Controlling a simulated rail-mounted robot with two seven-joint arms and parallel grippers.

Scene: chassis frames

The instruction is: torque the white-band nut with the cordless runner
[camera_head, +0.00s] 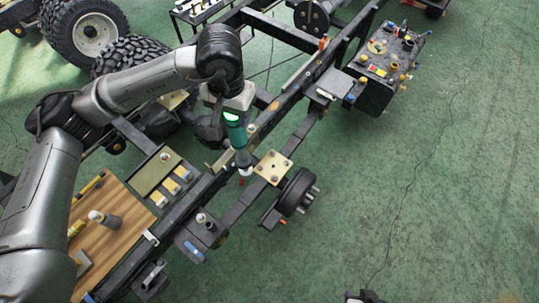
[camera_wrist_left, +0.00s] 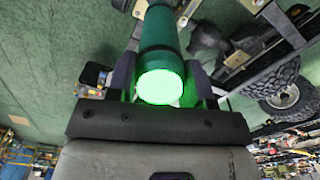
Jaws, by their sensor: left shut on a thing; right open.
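The cordless runner (camera_head: 236,134) is a teal cylinder with a dark nose pointing down. My left gripper (camera_head: 222,105) is shut on its upper part. In the left wrist view the runner (camera_wrist_left: 164,35) stands between the dark fingers, its near end glowing bright green. In the head view its nose is over the chassis rail, beside a cream plate with bolts. A small white and red piece (camera_head: 245,172) shows right at the nose; I cannot tell whether this is the white-band nut or whether they touch. My right gripper (camera_head: 365,297) barely shows at the bottom edge, open.
A wooden board (camera_head: 130,205) with tools lies at left. The cream plate (camera_head: 273,167) and a black hub (camera_head: 298,192) are right of the runner. A dark box with coloured caps (camera_head: 388,65) is at upper right. Green floor at right is clear.

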